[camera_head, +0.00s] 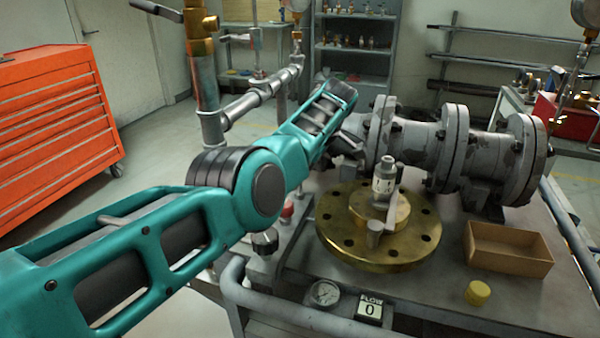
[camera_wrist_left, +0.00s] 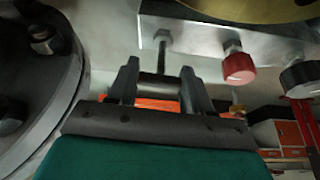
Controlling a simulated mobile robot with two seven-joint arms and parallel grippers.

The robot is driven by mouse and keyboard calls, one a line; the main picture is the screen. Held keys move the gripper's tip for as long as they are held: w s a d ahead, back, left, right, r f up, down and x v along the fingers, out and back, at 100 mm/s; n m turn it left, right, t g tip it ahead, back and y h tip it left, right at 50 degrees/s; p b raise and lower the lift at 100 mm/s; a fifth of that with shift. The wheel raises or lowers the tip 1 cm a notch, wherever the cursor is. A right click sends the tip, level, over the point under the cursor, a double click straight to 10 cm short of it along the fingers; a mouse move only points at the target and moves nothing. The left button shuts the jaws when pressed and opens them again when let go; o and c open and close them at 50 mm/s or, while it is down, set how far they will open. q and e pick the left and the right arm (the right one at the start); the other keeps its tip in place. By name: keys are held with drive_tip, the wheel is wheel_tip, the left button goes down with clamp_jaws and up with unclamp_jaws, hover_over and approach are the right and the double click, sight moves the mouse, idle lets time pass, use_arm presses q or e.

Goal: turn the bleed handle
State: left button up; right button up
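In the left wrist view the two fingers of my left gripper (camera_wrist_left: 160,88) stand apart. A dark handle-like piece (camera_wrist_left: 158,87) spans the gap between them, below a thin metal stem (camera_wrist_left: 162,45) from a grey plate (camera_wrist_left: 207,40). I take this piece to be the bleed handle, but no label shows. Whether the fingers press on it is unclear. A red knob (camera_wrist_left: 238,66) and a black knob (camera_wrist_left: 301,76) sit beside it on the plate. My right gripper is not in view.
Grey pipe flanges (camera_head: 453,145) stand behind a bolted brass disc (camera_head: 335,240) with an upright fitting (camera_head: 386,180). An open box (camera_head: 507,250), a yellow cap (camera_head: 478,292), a gauge (camera_head: 325,293) and a flow display reading 0 (camera_head: 370,308) are nearby. A large flange (camera_wrist_left: 72,90) is close left of the fingers.

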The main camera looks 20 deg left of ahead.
use_arm(q)
drive_tip(key=o, duration=0.4)
drive_tip(key=shift+c, duration=0.2)
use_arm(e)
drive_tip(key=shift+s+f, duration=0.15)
use_arm(q)
drive_tip(key=p+v, duration=0.5)
drive_tip(key=v, duration=0.8)
drive_tip(key=shift+p, duration=0.35)
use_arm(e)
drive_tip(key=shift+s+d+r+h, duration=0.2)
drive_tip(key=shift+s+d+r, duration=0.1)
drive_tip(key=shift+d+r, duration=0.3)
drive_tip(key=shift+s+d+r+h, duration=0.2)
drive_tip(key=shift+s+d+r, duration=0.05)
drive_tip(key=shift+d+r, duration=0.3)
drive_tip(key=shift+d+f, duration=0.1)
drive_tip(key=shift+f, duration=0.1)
use_arm(q)
drive_tip(key=shift+f, duration=0.1)
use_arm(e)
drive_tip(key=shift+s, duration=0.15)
